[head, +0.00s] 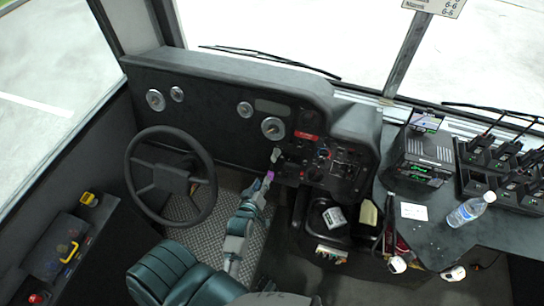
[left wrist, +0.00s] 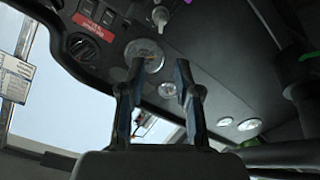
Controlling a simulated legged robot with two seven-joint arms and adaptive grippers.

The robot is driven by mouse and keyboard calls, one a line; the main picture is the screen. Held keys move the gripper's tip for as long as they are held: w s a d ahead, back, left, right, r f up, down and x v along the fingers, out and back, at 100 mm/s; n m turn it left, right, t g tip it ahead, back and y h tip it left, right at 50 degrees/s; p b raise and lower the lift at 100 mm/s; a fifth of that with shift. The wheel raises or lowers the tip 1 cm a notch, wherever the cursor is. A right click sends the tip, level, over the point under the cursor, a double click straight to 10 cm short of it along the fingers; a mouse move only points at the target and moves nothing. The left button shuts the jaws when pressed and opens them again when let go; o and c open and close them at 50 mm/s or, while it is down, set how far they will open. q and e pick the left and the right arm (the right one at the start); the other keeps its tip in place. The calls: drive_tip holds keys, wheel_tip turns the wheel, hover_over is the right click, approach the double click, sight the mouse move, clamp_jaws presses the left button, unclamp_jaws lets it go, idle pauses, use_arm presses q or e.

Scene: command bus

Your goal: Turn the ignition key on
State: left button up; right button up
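My left arm reaches up from the bottom in the head view, and its gripper (head: 274,157) is close to the dashboard (head: 215,110), left of the switch panel. In the left wrist view the two dark fingers of my left gripper (left wrist: 160,70) stand apart with nothing between them. A small pale, key-like piece (left wrist: 160,18) sticks out of the panel at the top, beyond the fingertips and apart from them. I cannot make out its turn position. In the head view I cannot tell the key from the gripper. My right gripper is in neither view.
The steering wheel (head: 170,180) is left of my arm. The switch panel (head: 325,165) is just right of the gripper. A large gauge (left wrist: 145,55) lies behind the fingers.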

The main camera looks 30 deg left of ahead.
sight(273, 157)
use_arm(q)
drive_tip(key=x, duration=0.5)
drive_tip(key=b+x, duration=0.1)
drive_tip(key=x, duration=0.5)
drive_tip(key=b+x, duration=0.1)
drive_tip(key=x, duration=0.4)
drive_tip(key=shift+a+f, duration=0.2)
drive_tip(key=shift+a, duration=0.25)
drive_tip(key=shift+w+d, duration=0.2)
drive_tip(key=shift+w, duration=0.15)
drive_tip(key=shift+d+r, duration=0.1)
drive_tip(key=shift+d, duration=0.05)
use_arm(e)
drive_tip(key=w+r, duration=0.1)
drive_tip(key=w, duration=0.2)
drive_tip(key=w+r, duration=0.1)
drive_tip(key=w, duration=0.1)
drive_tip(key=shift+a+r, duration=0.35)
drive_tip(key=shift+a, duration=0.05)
use_arm(q)
drive_tip(key=c, duration=0.5)
drive_tip(key=shift+s, duration=0.15)
clamp_jaws()
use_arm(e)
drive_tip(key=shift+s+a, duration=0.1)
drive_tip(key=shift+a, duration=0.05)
